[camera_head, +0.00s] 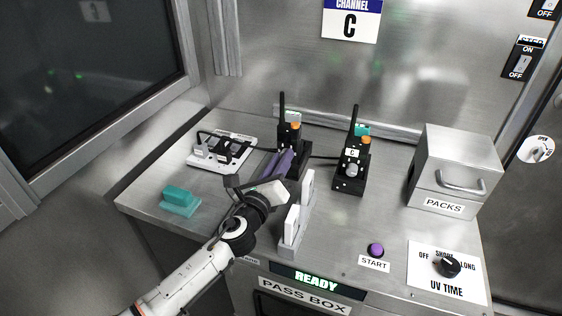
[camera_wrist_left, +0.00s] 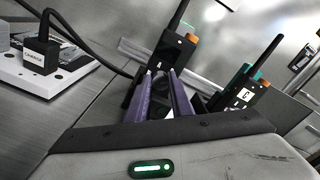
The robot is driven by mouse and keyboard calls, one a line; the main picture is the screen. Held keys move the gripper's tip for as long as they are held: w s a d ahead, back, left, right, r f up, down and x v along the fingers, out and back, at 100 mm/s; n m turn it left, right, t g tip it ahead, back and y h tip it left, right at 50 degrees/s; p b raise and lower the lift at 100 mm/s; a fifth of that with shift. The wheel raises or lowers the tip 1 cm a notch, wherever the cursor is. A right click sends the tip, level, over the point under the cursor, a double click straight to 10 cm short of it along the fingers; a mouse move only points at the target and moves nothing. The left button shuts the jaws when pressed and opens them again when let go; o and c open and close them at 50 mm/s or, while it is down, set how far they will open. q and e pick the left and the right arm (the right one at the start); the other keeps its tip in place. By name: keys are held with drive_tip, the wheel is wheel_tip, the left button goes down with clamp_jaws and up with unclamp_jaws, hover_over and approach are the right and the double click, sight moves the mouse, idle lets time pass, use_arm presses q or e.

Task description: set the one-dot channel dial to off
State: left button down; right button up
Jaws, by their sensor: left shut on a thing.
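A black radio handset marked A (camera_head: 291,133) stands upright in a black stand on the steel counter. It also shows in the wrist view (camera_wrist_left: 176,55), with an orange knob and an antenna on top. A second handset marked C (camera_head: 353,165) stands to its right, with a round grey dial on its front. My left gripper (camera_head: 284,160) has purple fingers (camera_wrist_left: 160,100) at the front of handset A, shut on a small dark part, apparently its front dial. The fingers hide most of that dial, and I cannot read its dots or setting. My right gripper is out of view.
A white charger board (camera_head: 222,152) with black cables and a teal block (camera_head: 180,201) lie to the left. A white upright holder (camera_head: 295,228) stands close to my left arm. A PACKS box (camera_head: 454,170), purple START button (camera_head: 375,250) and UV TIME knob (camera_head: 447,265) are on the right.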

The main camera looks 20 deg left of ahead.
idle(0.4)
use_arm(q)
drive_tip(key=c, duration=1.6)
unclamp_jaws()
drive_tip(key=shift+o, duration=0.2)
drive_tip(key=s, duration=0.9)
drive_tip(key=shift+s+a+f, duration=0.1)
drive_tip(key=shift+s+a, duration=0.05)
drive_tip(key=shift+s, duration=0.5)
